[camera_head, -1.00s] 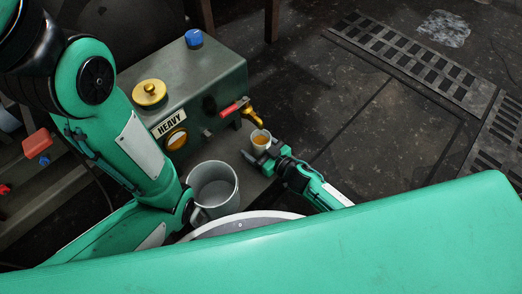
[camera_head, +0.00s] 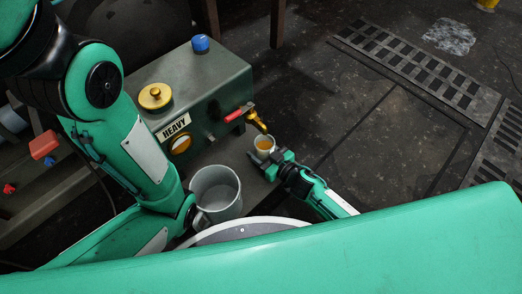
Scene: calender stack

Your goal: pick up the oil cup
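The oil cup (camera_head: 264,143) is small and pale, with amber liquid in it. It stands upright just below the brass tap (camera_head: 257,122) of the green tank. My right gripper (camera_head: 268,158) is at the near side of the cup, its dark fingers low against or around it. Whether they are closed on it cannot be made out. My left arm comes down from the left to the handle side of a grey mug (camera_head: 232,205). My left gripper's fingers are hidden there.
The green tank (camera_head: 218,75) marked HEAVY has a yellow knob (camera_head: 155,95), a blue cap (camera_head: 200,44) and a red tap handle (camera_head: 234,116). A round white-rimmed surface (camera_head: 240,231) lies in front of the mug. The floor on the right is open, with metal grates (camera_head: 415,65).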

